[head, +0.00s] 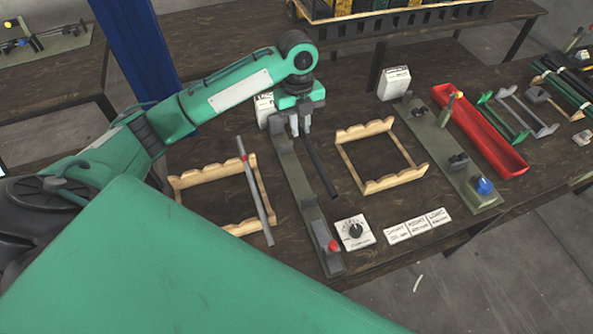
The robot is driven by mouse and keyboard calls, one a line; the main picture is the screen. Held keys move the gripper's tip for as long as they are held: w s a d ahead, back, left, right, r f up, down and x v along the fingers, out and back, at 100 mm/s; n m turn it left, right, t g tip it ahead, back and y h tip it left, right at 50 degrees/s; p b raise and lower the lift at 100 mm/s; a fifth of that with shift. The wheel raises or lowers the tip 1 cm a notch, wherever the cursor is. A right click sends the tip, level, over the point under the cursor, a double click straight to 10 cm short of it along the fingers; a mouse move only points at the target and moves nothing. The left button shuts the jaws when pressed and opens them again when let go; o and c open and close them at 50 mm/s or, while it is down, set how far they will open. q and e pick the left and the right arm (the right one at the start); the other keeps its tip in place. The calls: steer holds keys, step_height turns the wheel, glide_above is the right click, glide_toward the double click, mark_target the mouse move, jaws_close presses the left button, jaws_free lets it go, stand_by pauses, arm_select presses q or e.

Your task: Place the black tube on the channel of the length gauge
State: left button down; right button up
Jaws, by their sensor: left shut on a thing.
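My left gripper (301,131) points down over the bench and is shut on the black tube (321,172). The tube slants from the fingers toward the lower right, between a long grey-green fixture and a wooden frame. That fixture (306,207) has upright grey blocks and a red knob at its near end; it looks like the length gauge, though I cannot read its label. The tube appears just to the right of it, and I cannot tell how high it is. The gripper hides part of the fixture's far end. My right gripper is not in view.
A grey tube with a red band (255,190) lies across the left wooden rack (188,181). An empty wooden rack (424,169) stands to the right. Beyond are a blue-knobbed fixture (468,178) and a red tray (489,143). A dial box (355,232) and label cards (418,225) lie near the front.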

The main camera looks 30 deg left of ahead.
arm_select(q)
step_height(320, 180, down, 20)
steer(key=p, duration=0.4)
steer(key=shift+r, duration=0.15)
steer(key=shift+f, duration=0.2)
steer(key=c, duration=1.3)
jaws_free()
steer(key=shift+c, duration=0.2)
